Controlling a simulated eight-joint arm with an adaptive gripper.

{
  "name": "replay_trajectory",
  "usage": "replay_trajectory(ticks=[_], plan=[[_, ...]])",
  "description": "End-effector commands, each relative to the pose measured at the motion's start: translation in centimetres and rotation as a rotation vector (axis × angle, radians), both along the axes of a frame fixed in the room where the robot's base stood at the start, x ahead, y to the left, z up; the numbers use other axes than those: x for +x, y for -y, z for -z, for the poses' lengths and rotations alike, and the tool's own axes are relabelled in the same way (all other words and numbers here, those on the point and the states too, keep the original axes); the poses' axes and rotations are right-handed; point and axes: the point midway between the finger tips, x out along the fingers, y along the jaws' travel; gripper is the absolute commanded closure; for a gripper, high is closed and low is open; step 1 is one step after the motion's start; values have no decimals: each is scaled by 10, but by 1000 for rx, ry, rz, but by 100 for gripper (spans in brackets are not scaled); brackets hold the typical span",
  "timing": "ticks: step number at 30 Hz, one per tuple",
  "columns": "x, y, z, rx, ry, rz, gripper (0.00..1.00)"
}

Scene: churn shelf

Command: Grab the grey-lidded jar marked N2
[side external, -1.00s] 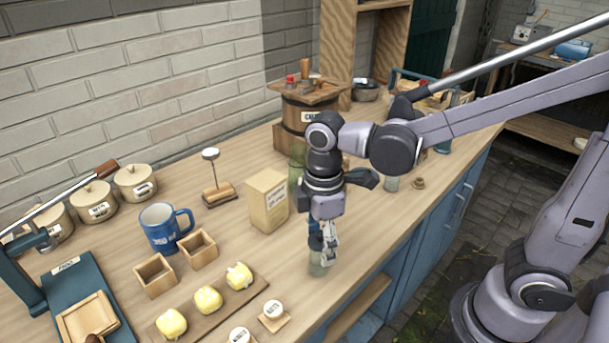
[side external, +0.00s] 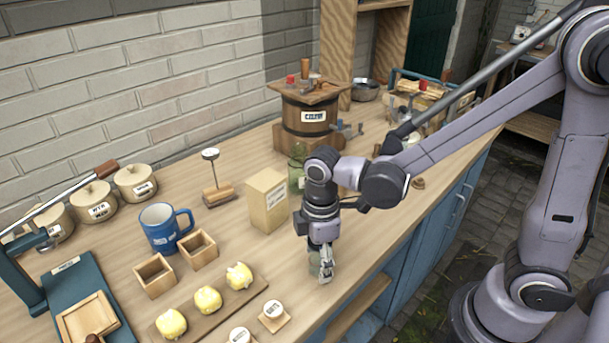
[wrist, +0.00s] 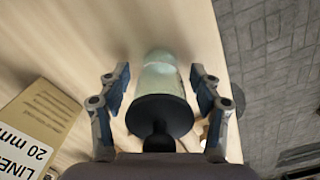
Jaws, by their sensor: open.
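A pale green glass jar (wrist: 160,72) with a dark grey or black knobbed lid (wrist: 158,116) lies between the fingers of my gripper (wrist: 160,88) in the wrist view. The fingers stand open, one on each side, with a gap visible on both sides. I cannot read any N2 mark on it. In the side view my gripper (side external: 322,262) points down over the front part of the counter and hides most of this jar (side external: 313,258). Another green jar (side external: 296,176) stands farther back, partly hidden by my arm.
A tan box (side external: 267,200), marked LINE and 20 mm in the wrist view (wrist: 36,130), stands close to my gripper. A blue mug (side external: 160,230), wooden boxes (side external: 155,274) and round white-topped items (side external: 273,309) are left. The counter's front edge is near.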

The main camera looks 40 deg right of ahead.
Motion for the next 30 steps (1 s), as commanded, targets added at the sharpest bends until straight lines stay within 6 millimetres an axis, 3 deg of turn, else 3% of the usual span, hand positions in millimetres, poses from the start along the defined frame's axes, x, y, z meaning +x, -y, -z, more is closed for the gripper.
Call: replay_trajectory(ticks=[2,9,23,30], plan=[[0,0,0,0,0,0,35],[0,0,0,0,0,0,98],[0,0,-5,0,0,0,98],[0,0,-28,1,-2,0,98]])
